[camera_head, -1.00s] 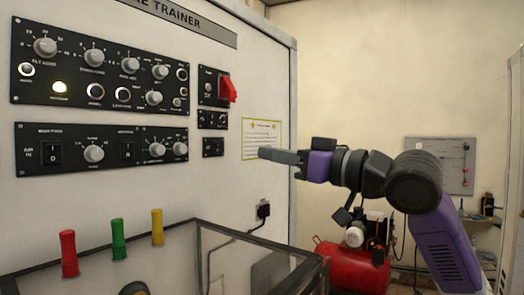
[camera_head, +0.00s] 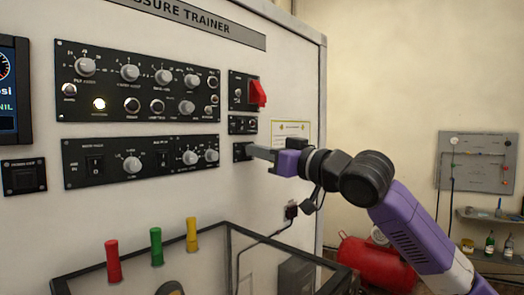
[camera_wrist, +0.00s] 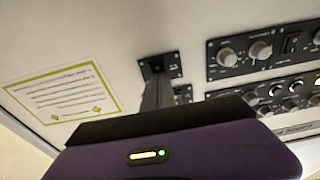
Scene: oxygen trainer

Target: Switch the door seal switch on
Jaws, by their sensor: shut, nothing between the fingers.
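A small black switch plate (camera_head: 239,152) sits lowest in the right-hand column of the trainer panel. Its label is too small to read, so I cannot tell whether it is the door seal switch. My gripper (camera_head: 250,151) is shut and empty, its tips at this plate and covering part of it. In the wrist view my gripper's fingertips (camera_wrist: 156,73) overlap the same plate (camera_wrist: 171,61); I cannot tell whether they touch it. The lever's position is hidden or too small to make out.
Above it are a small two-switch plate (camera_head: 242,125) and a plate with a red guard (camera_head: 258,93). Knob panels (camera_head: 140,156) lie to the left. A notice (camera_head: 291,130) is just right. A plug and cable (camera_head: 291,211) and a clear-sided box (camera_head: 230,262) are below.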

